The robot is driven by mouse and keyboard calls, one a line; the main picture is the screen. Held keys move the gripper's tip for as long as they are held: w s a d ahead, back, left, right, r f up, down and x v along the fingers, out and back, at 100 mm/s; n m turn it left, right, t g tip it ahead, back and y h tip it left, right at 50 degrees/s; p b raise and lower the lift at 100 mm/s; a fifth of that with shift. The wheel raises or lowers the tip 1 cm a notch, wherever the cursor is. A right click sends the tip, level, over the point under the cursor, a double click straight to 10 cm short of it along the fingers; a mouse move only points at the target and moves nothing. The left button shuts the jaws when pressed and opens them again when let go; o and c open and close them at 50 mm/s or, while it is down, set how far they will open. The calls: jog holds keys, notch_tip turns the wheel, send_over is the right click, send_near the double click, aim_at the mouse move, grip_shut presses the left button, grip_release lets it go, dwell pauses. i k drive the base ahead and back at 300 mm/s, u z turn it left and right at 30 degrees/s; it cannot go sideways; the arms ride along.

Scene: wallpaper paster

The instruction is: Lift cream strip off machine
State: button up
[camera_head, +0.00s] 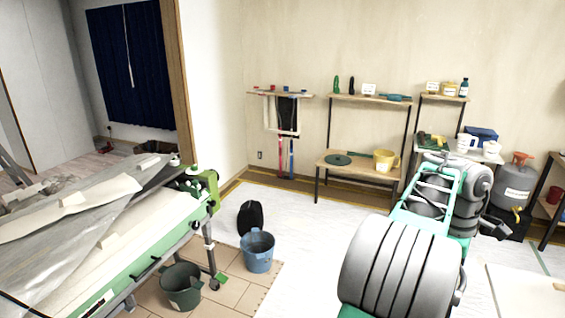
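A pasting machine with a green side rail (118,278) stands at the left, cut off by the picture edge. A wrinkled cream strip (75,205) lies across the top of the machine, over a grey translucent sheet (40,255). More cream material (150,222) lies flat along the machine's near side; I cannot tell whether it is the same piece. My teal and grey arm is at the right, well apart from the machine. A small dark part at the arm's far end may be my gripper (497,228); its fingers cannot be made out.
A dark green bucket (181,288) and a blue bucket (257,251) stand on the floor beside the machine, with a black rounded object (250,217) behind. Shelves (345,163) line the back wall. A grey tank (514,182) stands at right. White-covered floor between is mostly clear.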

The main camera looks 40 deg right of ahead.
aim_at(111, 190)
jog(key=z, duration=0.05)
jog(key=i, duration=2.75)
jog(key=u, duration=3.6)
